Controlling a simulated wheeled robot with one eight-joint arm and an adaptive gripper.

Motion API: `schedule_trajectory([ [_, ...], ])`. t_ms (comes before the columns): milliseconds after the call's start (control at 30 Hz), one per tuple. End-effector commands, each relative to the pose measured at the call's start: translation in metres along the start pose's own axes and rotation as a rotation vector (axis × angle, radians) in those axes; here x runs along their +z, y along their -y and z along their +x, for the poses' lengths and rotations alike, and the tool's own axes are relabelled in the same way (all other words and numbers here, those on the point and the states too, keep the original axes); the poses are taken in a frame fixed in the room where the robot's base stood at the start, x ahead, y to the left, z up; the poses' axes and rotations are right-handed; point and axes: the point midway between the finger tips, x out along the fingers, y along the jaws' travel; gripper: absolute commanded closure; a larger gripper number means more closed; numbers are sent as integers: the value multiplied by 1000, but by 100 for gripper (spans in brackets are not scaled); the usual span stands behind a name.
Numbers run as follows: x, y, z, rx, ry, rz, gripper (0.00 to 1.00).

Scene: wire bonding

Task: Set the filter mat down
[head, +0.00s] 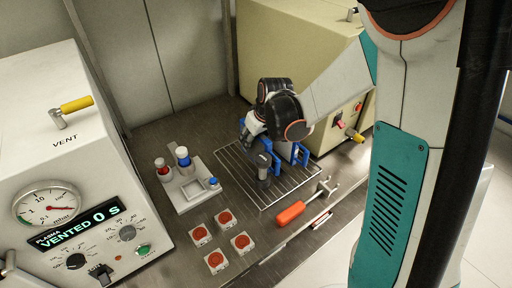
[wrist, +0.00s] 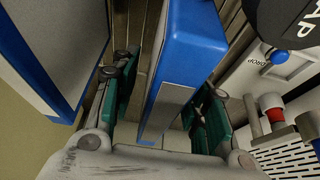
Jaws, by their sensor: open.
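A blue-framed panel with a pale grey face, which looks like the filter mat (wrist: 190,62), stands on edge between the two teal-padded fingers of my gripper (wrist: 165,105) in the wrist view. The fingers are open, one on each side of it, and a gap shows at the left finger. In the head view my gripper (head: 264,172) is low over the wire rack (head: 232,170), and hides much of the blue-framed pieces. A second blue-framed panel (wrist: 50,55) stands beside the left finger. Which blue piece in the head view is the mat, I cannot tell.
A white tray (head: 190,197) with a red-capped and a blue-capped bottle is left of the rack. Several red-buttoned blocks (head: 221,218) and an orange-handled tool (head: 290,213) lie in front. A plasma unit (head: 60,150) stands left, a cream cabinet (head: 290,45) behind.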

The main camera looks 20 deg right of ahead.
Motion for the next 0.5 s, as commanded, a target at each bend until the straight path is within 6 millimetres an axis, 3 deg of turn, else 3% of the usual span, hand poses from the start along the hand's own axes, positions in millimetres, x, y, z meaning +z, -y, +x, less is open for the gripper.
schedule_trajectory([
  [467,1,0,3,0,0,0,58],
  [500,1,0,3,0,0,0,65],
])
